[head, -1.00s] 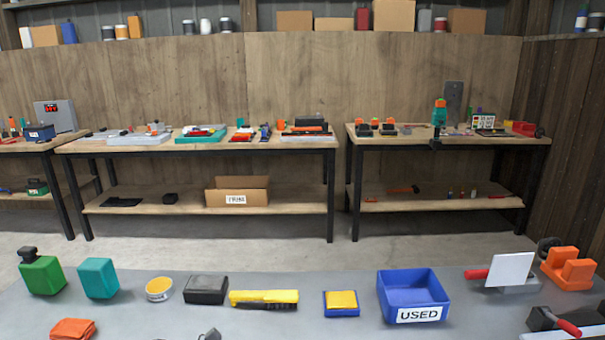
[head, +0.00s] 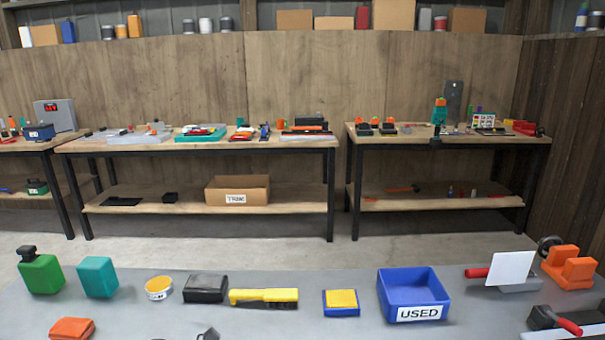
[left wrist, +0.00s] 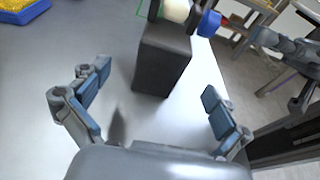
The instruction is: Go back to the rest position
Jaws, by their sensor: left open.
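My left gripper (left wrist: 156,88) shows only in the left wrist view. Its two blue-padded fingers are spread wide with nothing held between them. A dark block (left wrist: 162,62) stands on the grey bench beyond the fingers, apart from both. Grey jointed parts (left wrist: 290,48) at the upper right of that view look like my right arm; its fingertips cannot be made out. Neither gripper shows in the head view.
The grey bench (head: 240,325) holds a blue USED bin (head: 415,290), a yellow brush (head: 264,298), a blue-edged yellow pad (head: 341,303), green and teal containers and orange items. Floor lies beyond the bench edge. Back workbenches (head: 200,147) carry tools.

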